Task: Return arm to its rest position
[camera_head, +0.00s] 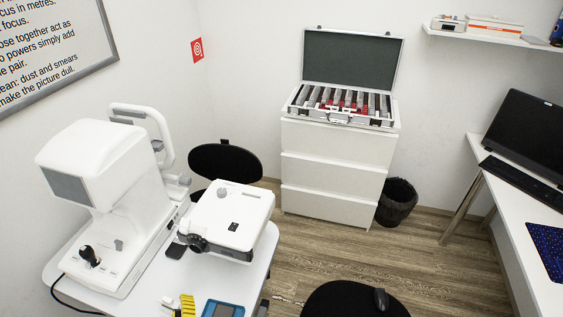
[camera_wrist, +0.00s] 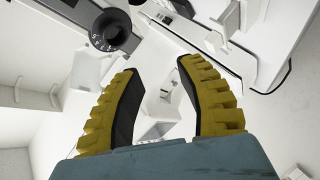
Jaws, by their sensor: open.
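My gripper (camera_wrist: 160,68) shows in the wrist view with two ridged yellow fingers spread apart. It is open, and nothing is held between the fingers. A ridged yellow finger also shows at the bottom edge of the head view, low at the front of the white instrument table (camera_head: 130,292). Most of my gripper and arm is out of frame there. In the wrist view a black dial with white markings (camera_wrist: 112,30) lies beyond the left finger, apart from it.
A large white eye instrument (camera_head: 95,165) and a smaller white device with a black knob (camera_head: 232,222) stand on the table. A drawer unit (camera_head: 335,165) bears an open lens case (camera_head: 350,60). A black stool (camera_head: 350,300), a bin (camera_head: 397,202) and a desk (camera_head: 520,215) are to the right.

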